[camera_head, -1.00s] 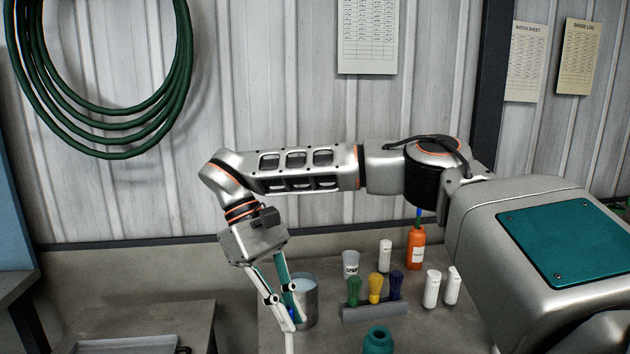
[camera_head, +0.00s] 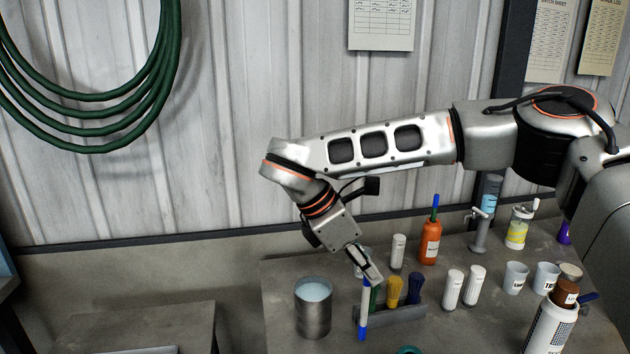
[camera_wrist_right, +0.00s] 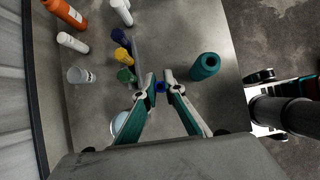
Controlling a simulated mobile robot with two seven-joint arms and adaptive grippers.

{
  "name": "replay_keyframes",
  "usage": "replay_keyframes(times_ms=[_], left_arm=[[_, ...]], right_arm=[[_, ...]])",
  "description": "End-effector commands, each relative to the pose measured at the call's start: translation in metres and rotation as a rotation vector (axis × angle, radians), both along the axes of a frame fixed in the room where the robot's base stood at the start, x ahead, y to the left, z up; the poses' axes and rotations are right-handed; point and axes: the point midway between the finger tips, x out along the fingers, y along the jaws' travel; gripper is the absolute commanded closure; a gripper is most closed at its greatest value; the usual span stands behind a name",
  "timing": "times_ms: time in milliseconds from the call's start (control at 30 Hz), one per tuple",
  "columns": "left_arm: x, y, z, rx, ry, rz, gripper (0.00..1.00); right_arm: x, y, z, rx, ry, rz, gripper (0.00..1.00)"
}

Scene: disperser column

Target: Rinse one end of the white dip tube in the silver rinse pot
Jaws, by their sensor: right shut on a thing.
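The white dip tube (camera_head: 364,308) has a blue lower end and a blue band near its top, and hangs upright. My right gripper (camera_head: 370,276) is shut on its upper part. The tube is right of the silver rinse pot (camera_head: 312,318), apart from it, and overlaps the brush rack in the head view. The pot stands upright with pale blue liquid inside. In the right wrist view the tube's blue top (camera_wrist_right: 160,87) shows between the fingertips, and part of the pot (camera_wrist_right: 117,122) shows behind a finger. My left gripper is not in view.
A grey rack (camera_head: 405,316) with green, yellow and blue brushes stands just right of the tube. White bottles (camera_head: 453,289), an orange bottle (camera_head: 430,244) and cups (camera_head: 515,276) stand farther right. A teal jar (camera_wrist_right: 205,66) is close by. Bench left of the pot is clear.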

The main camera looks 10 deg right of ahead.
Motion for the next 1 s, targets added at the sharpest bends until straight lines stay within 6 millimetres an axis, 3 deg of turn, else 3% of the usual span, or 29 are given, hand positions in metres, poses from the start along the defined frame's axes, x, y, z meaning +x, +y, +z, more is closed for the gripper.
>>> replay_keyframes(times_ms=[100, 200, 400, 700, 1000], left_arm=[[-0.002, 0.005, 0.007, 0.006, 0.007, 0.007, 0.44], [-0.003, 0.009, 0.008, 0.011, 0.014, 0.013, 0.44], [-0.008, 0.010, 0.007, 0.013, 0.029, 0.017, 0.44], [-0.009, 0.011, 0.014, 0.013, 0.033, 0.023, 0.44], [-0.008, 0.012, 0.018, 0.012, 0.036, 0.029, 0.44]], right_arm=[[0.024, 0.012, 0.015, 0.003, 0.000, 0.486, 1.00], [0.042, 0.022, 0.026, 0.006, 0.000, 0.835, 1.00], [0.071, 0.040, 0.048, 0.007, -0.003, 1.355, 1.00], [0.102, 0.060, 0.081, 0.007, -0.003, 1.895, 1.00], [0.122, 0.075, 0.111, 0.004, -0.001, 2.256, 1.00]])
